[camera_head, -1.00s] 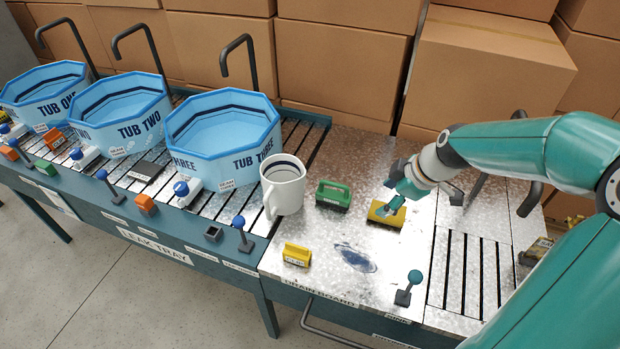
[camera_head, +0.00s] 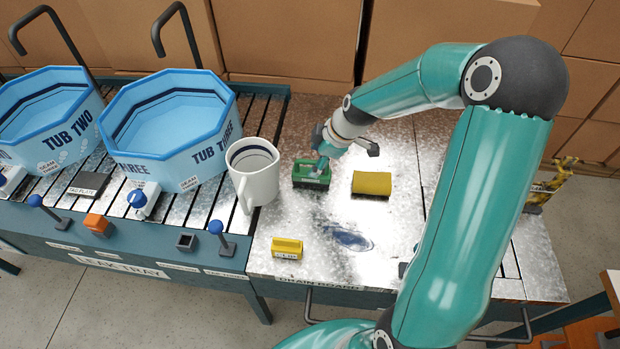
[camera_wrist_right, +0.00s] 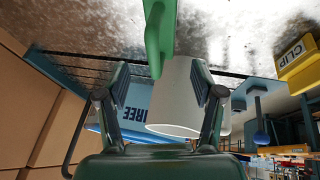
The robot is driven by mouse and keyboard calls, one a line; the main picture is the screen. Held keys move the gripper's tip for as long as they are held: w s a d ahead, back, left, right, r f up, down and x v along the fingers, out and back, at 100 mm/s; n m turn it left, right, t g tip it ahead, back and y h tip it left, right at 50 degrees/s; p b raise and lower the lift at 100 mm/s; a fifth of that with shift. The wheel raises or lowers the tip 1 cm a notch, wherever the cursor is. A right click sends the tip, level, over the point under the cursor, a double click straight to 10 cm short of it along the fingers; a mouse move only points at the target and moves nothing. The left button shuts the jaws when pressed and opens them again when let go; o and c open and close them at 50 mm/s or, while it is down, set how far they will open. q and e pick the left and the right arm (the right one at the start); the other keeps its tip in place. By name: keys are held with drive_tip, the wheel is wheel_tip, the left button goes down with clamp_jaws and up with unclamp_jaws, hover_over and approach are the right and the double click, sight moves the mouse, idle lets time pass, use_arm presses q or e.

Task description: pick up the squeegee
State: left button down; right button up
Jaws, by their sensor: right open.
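A green-handled tool with a dark base (camera_head: 311,176), seemingly the squeegee, lies on the metal drain board (camera_head: 300,225), right of the white mug. The green handle (camera_wrist_right: 159,38) shows at the top centre there, in line with the gap. I cannot tell whether the fingers touch it. My left gripper is not in view.
The white mug (camera_head: 253,172) stands close left of the green tool. A yellow block (camera_head: 372,184) lies close right. A yellow clip (camera_head: 287,249) sits nearer the front edge. Tub three (camera_head: 170,125) is further left. Cardboard boxes (camera_head: 290,40) stand behind the bench.

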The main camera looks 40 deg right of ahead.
sight(305, 172)
drive_tip(key=shift+x, duration=3.35)
drive_tip(key=shift+a, duration=0.1)
drive_tip(key=shift+s, duration=0.1)
drive_tip(key=shift+c, duration=0.2)
clamp_jaws()
